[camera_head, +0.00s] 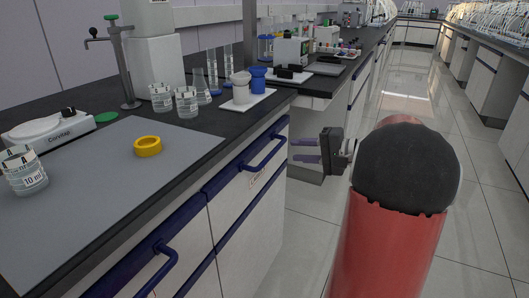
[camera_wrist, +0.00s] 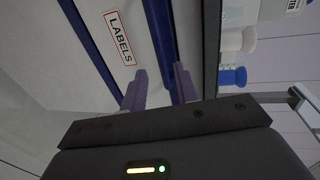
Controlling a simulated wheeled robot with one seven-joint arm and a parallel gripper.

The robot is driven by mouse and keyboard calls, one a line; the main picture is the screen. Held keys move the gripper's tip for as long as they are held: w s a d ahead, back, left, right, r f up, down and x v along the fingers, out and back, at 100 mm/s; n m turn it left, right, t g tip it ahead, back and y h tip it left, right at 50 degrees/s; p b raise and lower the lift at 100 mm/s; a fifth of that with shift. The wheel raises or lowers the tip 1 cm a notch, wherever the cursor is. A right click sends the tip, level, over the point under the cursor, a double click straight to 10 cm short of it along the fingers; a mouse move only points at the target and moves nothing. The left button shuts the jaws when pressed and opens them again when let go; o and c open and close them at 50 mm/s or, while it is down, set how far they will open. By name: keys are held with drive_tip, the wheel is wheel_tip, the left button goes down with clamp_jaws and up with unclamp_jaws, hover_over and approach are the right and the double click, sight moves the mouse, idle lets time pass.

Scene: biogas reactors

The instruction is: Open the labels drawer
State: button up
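The labels drawer (camera_head: 258,180) is a white front with a blue bar handle (camera_head: 266,153) under the dark counter, and it looks shut. In the wrist view its LABELS sign (camera_wrist: 120,37) is readable, with a blue bar (camera_wrist: 158,35) to the right of it. My gripper (camera_head: 292,150) is just right of the handle in the head view, fingers pointing left towards the drawer front. Its two fingers are apart with nothing held. In the wrist view the fingertips (camera_wrist: 160,80) are near the blue bar; I cannot tell whether they touch it.
Another blue-handled drawer (camera_head: 165,270) is nearer on the left. The tiled aisle (camera_head: 480,220) to the right is clear.

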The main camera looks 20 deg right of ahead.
sight(279, 148)
drive_tip(key=p+x, duration=0.1)
drive_tip(key=x, duration=0.6)
drive_tip(key=shift+w, duration=0.4)
clamp_jaws()
